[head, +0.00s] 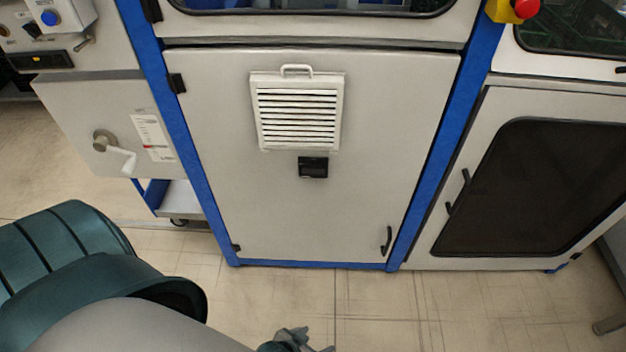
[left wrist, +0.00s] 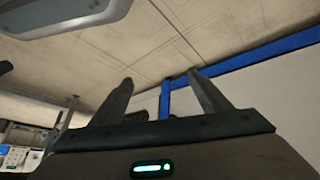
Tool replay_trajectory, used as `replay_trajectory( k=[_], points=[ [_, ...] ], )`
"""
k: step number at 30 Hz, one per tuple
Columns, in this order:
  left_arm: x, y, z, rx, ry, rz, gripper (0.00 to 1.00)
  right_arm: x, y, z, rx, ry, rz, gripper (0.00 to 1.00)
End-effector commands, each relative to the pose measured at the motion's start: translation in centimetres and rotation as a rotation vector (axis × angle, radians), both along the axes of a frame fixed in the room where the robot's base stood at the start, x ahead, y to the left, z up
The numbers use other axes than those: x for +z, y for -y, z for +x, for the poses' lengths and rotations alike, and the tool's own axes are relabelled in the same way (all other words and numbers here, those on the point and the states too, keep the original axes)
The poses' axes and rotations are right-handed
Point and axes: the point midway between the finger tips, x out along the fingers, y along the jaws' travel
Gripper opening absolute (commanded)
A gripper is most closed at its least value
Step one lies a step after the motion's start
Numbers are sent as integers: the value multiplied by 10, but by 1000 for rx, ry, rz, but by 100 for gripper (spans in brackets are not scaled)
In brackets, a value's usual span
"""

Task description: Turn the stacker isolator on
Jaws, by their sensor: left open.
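No switch in view is clearly marked as the stacker isolator. A grey control panel (head: 80,56) at the upper left of the head view carries a blue push button (head: 49,17), a small dark switch (head: 32,30) and a toggle (head: 86,41); their labels are too small to read. My left gripper (head: 300,343) shows at the bottom edge of the head view, low in front of the machine and apart from it. In the left wrist view my left gripper (left wrist: 160,80) has its two fingers spread, with nothing between them. My right gripper is not in view.
A grey cabinet door (head: 230,200) with a vent (head: 298,115) and black latch (head: 313,167) stands between blue posts. A red emergency button (head: 526,8) is at top right. The tiled floor (head: 370,310) in front is clear.

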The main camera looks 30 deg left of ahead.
Motion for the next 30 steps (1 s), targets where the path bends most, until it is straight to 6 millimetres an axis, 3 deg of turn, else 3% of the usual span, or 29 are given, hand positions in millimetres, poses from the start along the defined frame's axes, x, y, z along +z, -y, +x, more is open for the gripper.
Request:
replay_trajectory(
  k=[5,9,13,15,19,22,27,28,30],
  points=[
    [66,29,67,258,200,-346,70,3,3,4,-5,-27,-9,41],
    [153,37,120,525,380,-771,70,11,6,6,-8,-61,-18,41],
    [239,22,151,773,515,-1239,70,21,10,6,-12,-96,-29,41],
    [279,6,158,897,565,-1501,70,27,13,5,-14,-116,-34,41],
    [334,-32,157,1110,617,-1985,70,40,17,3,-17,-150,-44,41],
    [357,-60,148,1251,622,-2315,70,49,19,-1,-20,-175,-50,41],
    [368,-89,133,1422,598,-2703,70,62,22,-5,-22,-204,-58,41],
    [368,-91,131,-1428,-587,2716,70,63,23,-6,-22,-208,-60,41],
    [368,-96,127,-1390,-549,2652,70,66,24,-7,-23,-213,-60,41]
  ],
)
